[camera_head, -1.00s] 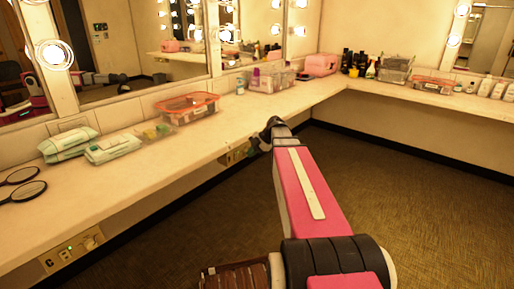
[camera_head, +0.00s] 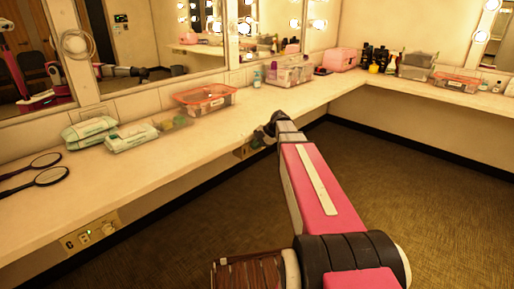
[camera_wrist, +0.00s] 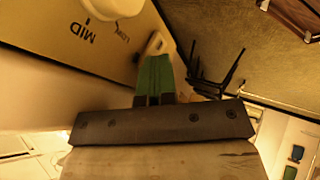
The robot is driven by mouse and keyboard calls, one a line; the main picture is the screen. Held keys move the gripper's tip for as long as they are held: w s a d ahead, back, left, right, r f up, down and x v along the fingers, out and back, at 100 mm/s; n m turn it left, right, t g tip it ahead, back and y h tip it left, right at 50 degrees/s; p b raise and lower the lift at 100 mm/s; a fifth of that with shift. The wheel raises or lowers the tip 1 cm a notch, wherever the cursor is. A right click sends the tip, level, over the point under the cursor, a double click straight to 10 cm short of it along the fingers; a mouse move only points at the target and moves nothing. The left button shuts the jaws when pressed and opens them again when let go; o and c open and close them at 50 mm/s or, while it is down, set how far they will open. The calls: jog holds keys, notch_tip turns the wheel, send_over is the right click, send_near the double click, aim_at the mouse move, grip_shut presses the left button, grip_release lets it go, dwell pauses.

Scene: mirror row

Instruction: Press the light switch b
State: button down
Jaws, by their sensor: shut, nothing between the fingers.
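A cream switch panel (camera_head: 241,153) sits on the counter's front face, partly hidden behind my gripper (camera_head: 268,130). In the wrist view the panel (camera_wrist: 60,28) fills the upper left, with a white knob (camera_wrist: 115,5) and the words MID and LOW. A small white switch (camera_wrist: 154,43) shows at the tips of my green fingers (camera_wrist: 155,70). My gripper is shut and empty, with its tips at or very close to that switch; I cannot tell whether they touch. No letter b is readable.
A second panel (camera_head: 92,232), marked C, is on the counter front at left. The counter (camera_head: 150,165) holds hand mirrors (camera_head: 50,177), wipe packs (camera_head: 131,137) and a red-lidded box (camera_head: 206,98). The carpet (camera_head: 410,210) at right is clear.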

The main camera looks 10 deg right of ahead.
jog(key=shift+r, duration=0.1)
jog(key=shift+w+r, duration=0.1)
jog(key=shift+r, duration=0.65)
